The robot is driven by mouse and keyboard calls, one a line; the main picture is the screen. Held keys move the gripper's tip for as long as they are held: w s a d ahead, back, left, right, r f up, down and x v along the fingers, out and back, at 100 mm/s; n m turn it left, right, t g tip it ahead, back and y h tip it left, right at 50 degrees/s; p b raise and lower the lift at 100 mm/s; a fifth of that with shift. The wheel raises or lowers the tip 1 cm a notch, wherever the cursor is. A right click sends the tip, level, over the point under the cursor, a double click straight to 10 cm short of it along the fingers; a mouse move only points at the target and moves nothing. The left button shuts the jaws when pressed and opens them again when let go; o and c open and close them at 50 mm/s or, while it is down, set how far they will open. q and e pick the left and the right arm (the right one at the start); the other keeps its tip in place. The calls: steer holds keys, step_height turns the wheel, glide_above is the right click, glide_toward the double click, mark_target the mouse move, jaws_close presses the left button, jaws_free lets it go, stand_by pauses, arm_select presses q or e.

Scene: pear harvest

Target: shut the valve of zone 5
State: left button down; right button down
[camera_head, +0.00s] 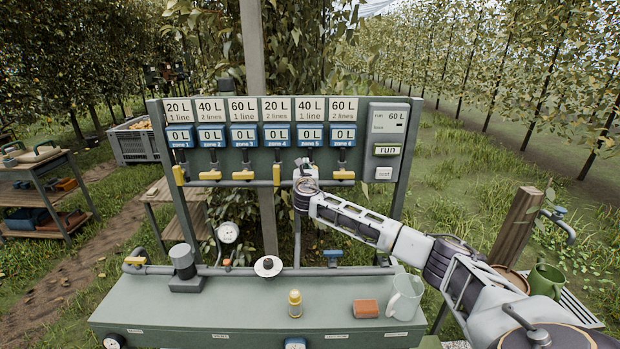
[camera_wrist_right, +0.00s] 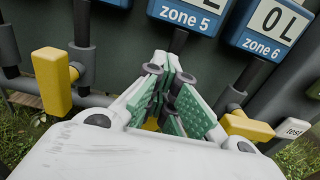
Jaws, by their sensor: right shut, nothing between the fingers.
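The valve panel (camera_head: 257,224) has a row of yellow handles under blue meters, which read 0 L where legible. The zone 5 meter (camera_head: 310,135) also shows in the right wrist view (camera_wrist_right: 187,15). My right gripper (camera_head: 305,165) is shut and empty in front of the pipe below that meter; its fingers (camera_wrist_right: 172,80) point at the panel. It hides most of the zone 5 valve. A yellow bit (camera_wrist_right: 152,124) shows between the fingers, but I cannot tell how that handle is turned or whether they touch it. My left gripper is not in view.
The neighbouring zone 4 handle (camera_head: 276,175) is vertical, and the zone 6 handle (camera_head: 344,176) is horizontal. A control box (camera_head: 385,140) stands right of the meters.

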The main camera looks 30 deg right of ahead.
mark_target(314, 167)
steer(key=shift+s+d+r+p, duration=0.1)
steer(key=shift+s+d+p, duration=0.25)
steer(key=shift+d, duration=0.2)
steer(key=shift+s+d, duration=0.1)
steer(key=shift+d, duration=0.05)
steer(key=shift+s+d+p, duration=0.3)
steer(key=shift+d, duration=0.3)
steer(key=shift+s+d+f, duration=0.2)
steer(key=shift+f, duration=0.1)
steer(key=shift+w+a+r+p, duration=0.25)
steer(key=shift+a+r+p, duration=0.1)
steer(key=shift+p, duration=0.2)
